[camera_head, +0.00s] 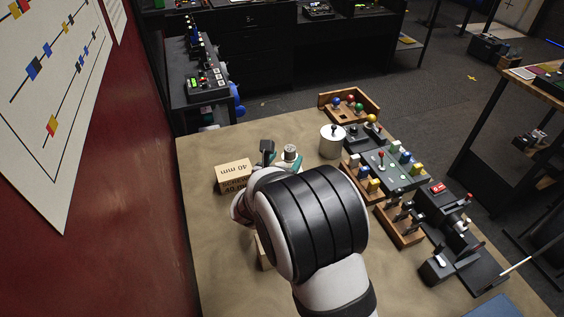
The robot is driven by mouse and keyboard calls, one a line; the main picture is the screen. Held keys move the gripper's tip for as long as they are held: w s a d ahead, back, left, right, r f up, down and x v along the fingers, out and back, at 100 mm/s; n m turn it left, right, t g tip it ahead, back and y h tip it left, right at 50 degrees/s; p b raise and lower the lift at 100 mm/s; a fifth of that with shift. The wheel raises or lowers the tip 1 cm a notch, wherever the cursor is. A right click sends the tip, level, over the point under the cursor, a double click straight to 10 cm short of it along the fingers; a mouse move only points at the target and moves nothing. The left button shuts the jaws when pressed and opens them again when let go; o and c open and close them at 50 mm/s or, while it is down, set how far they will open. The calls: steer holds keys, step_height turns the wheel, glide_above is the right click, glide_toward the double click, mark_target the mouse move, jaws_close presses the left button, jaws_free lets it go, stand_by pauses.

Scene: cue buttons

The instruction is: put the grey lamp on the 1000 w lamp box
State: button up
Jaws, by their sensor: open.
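My gripper (278,156) is mostly hidden behind my own arm; a dark tip and teal parts show beyond it, near the table's middle. It is open. A small pale grey rounded thing (290,151) stands at its right side; it may be the grey lamp, but I cannot tell for sure, nor whether the gripper touches it. A tan box (234,174) marked "40 mm" lies just left of the gripper. Another tan box (263,252) is mostly hidden under my arm, and its label does not show. I cannot read "1000 W" on any box.
A light metal canister (332,142) with a knob stands right of the gripper. The left of the table (212,250) is clear, beside a red wall.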

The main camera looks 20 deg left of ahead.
steer(key=s+d+r+m+g+h, duration=0.2)
steer(key=s+d+r+m+h, duration=0.1)
steer(key=d+m, duration=0.55)
steer(key=s+d+r+m+g+h, duration=0.25)
steer(key=d+m, duration=0.25)
steer(key=d, duration=0.7)
steer(key=s+d+r+m+g+h, duration=0.2)
steer(key=s+d+m+h, duration=0.2)
steer(key=d+m, duration=0.5)
steer(key=s+d+f+m+g+y, duration=0.1)
steer(key=s+d+m+g, duration=0.3)
steer(key=s+d+m, duration=0.5)
steer(key=s+a+m+g+y, duration=0.1)
steer(key=s+a+m+y, duration=0.3)
steer(key=s+m, duration=0.2)
steer(key=s+a+f+m+g+y, duration=0.1)
steer(key=s+a+m+y, duration=0.3)
steer(key=s, duration=0.5)
steer(key=shift+s+a+f+m+g, duration=0.2)
steer(key=shift+a+f+m+g, duration=0.1)
steer(key=shift+a+m+g, duration=0.45)
